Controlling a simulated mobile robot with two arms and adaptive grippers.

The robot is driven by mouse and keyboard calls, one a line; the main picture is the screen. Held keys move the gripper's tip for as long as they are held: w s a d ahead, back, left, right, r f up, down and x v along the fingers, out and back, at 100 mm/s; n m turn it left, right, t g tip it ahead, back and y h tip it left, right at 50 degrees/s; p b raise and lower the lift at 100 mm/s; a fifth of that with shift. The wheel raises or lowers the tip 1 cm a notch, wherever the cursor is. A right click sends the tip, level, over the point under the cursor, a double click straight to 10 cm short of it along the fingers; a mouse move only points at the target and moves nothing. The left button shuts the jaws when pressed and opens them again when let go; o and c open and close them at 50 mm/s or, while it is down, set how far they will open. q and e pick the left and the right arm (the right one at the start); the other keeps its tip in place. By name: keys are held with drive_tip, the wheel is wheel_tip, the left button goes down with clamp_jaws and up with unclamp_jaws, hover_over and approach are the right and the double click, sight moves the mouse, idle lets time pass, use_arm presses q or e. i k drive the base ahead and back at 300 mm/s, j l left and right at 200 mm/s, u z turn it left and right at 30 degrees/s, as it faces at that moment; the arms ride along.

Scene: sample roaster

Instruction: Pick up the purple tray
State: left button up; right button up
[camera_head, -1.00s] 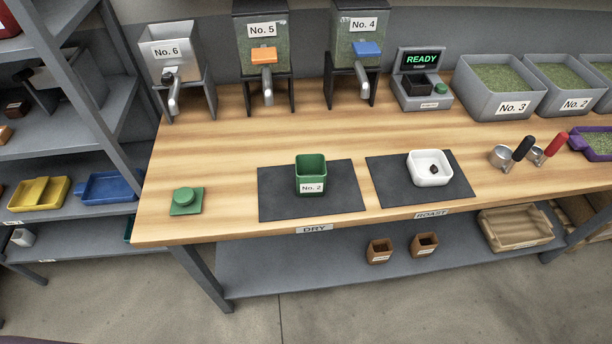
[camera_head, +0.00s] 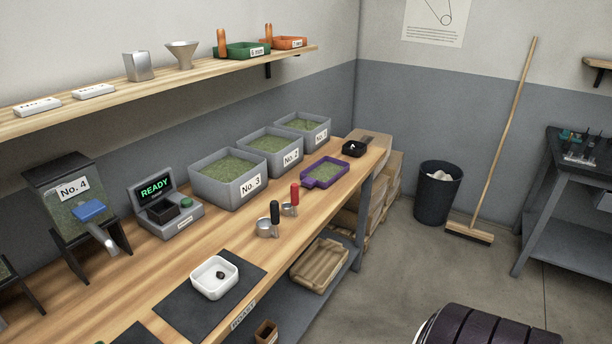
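The purple tray (camera_head: 308,185) lies on the wooden bench, near its right end. It has a short handle tab at its lower left and holds green beans. It sits in front of the grey bins labelled No. 2 (camera_head: 270,152) and No. 1 (camera_head: 303,127). A dark ribbed part at the bottom right looks like my own arm. Neither of my grippers shows in the view.
Two scoops with a black handle (camera_head: 274,212) and a red handle (camera_head: 294,194) stand left of the tray. A small black container (camera_head: 354,149) sits beyond it. A bin No. 3 (camera_head: 228,178), a trash bin (camera_head: 438,192) and a broom (camera_head: 500,130) are around.

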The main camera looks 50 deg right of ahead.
sight(324, 173)
drive_tip(key=z, duration=1.7)
drive_tip(key=i+l+u, duration=0.1)
drive_tip(key=i+l, duration=0.15)
drive_tip(key=i+l+u, duration=0.15)
drive_tip(key=l, duration=0.35)
drive_tip(key=i+l+u, duration=0.1)
drive_tip(key=i+l, duration=0.25)
drive_tip(key=i+l+u, duration=0.15)
drive_tip(key=l, duration=0.3)
